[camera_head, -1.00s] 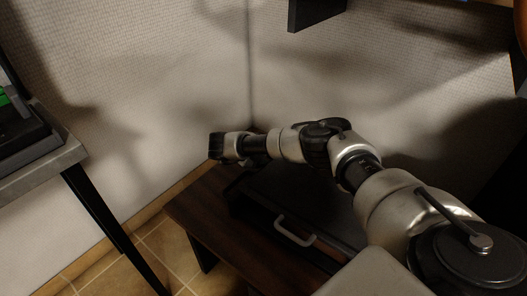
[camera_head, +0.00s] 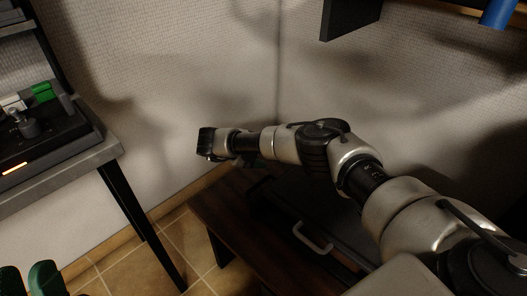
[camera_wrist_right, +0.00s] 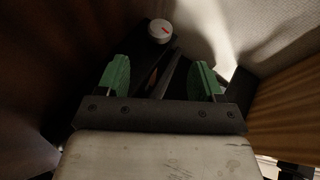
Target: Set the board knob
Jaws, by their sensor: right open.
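A round white knob with a red mark (camera_wrist_right: 160,31) sits on a dark surface in the right wrist view, ahead of my right gripper (camera_wrist_right: 158,78). That gripper has green fingers, spread wide and empty, apart from the knob. In the head view my right arm reaches in from the right, and its black far end (camera_head: 207,143) is in front of the wall; no fingers show there. A black control board (camera_head: 50,138) with a small grey knob (camera_head: 28,127) sits on the left desk. Green fingertips of my left gripper (camera_head: 27,282) show at the bottom left, cut off by the frame.
The grey desk (camera_head: 95,158) on black legs stands at the left. A green block (camera_head: 42,92) and an orange light strip (camera_head: 15,168) are on the board. A low dark wooden table (camera_head: 235,222) holds a black case with a handle (camera_head: 312,240) under my right arm.

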